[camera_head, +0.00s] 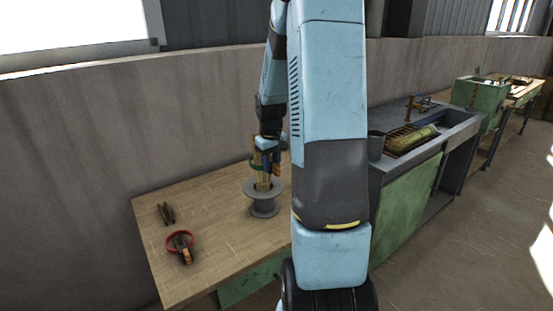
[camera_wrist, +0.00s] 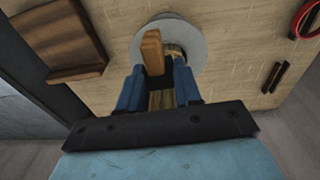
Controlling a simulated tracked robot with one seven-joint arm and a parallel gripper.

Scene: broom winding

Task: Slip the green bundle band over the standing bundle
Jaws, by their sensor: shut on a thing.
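The standing bundle (camera_head: 263,184) of straw-coloured strands rises upright from a grey flanged holder (camera_head: 264,207) on the wooden table. The green bundle band (camera_head: 254,164) shows as a small green curve at the upper part of the bundle, beside my fingertips. My gripper (camera_head: 266,158) points down over the bundle, shut on the band. Whether the band fully encircles the bundle is hidden. In the wrist view, my blue fingers (camera_wrist: 158,88) stand over the grey holder (camera_wrist: 196,43). A brown wooden piece (camera_wrist: 152,48) shows between them and hides much of the bundle.
A wooden tray (camera_wrist: 62,42) shows in the wrist view. A grey cup (camera_head: 376,145) and a metal bench stand at the right. The table's left part has free room.

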